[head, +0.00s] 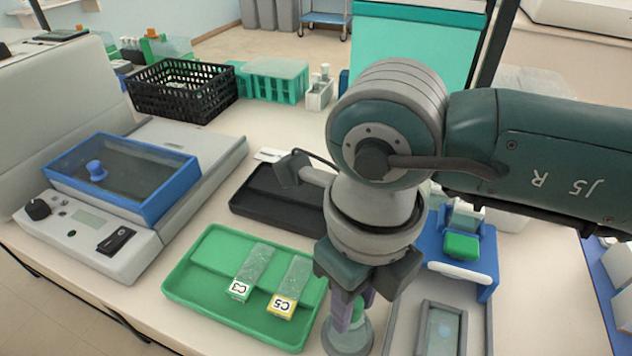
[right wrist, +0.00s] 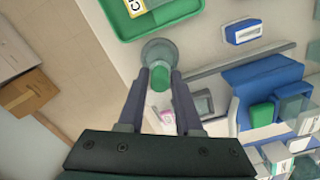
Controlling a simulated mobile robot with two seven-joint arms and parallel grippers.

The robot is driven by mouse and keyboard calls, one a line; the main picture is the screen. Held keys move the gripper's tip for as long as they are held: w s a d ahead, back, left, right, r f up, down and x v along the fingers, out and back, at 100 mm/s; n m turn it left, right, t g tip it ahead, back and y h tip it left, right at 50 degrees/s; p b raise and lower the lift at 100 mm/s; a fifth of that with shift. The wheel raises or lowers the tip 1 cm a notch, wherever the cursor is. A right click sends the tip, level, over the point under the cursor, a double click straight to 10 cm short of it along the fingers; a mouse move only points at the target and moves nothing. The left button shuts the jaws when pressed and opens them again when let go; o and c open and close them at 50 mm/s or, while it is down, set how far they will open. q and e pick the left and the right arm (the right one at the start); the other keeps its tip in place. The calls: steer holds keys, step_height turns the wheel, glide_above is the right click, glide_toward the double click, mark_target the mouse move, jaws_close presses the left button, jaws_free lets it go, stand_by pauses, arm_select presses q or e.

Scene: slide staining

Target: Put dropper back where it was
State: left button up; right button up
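The dropper (right wrist: 160,78) shows as a green bulb between my right fingertips. Its lower part is hidden. My right gripper (right wrist: 160,76) points down with its purple fingers along both sides of the bulb and appears shut on it. In the head view my right gripper (head: 354,312) is low at the front, with green between its fingers. A round grey holder (head: 348,338) is directly below the fingertips; it also shows in the right wrist view (right wrist: 157,48). I cannot tell how deep the dropper sits in it. My left gripper is not clearly in view.
A green tray (head: 205,285) with slides C3 (head: 250,272) and C5 (head: 290,286) lies left of the holder. A black tray (head: 262,200) is behind it. A blue stand (head: 485,265) and a grey tray (head: 398,325) are at right. A blue-lidded device (head: 175,195) is at left.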

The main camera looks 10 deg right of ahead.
steer(key=shift+o, duration=1.4)
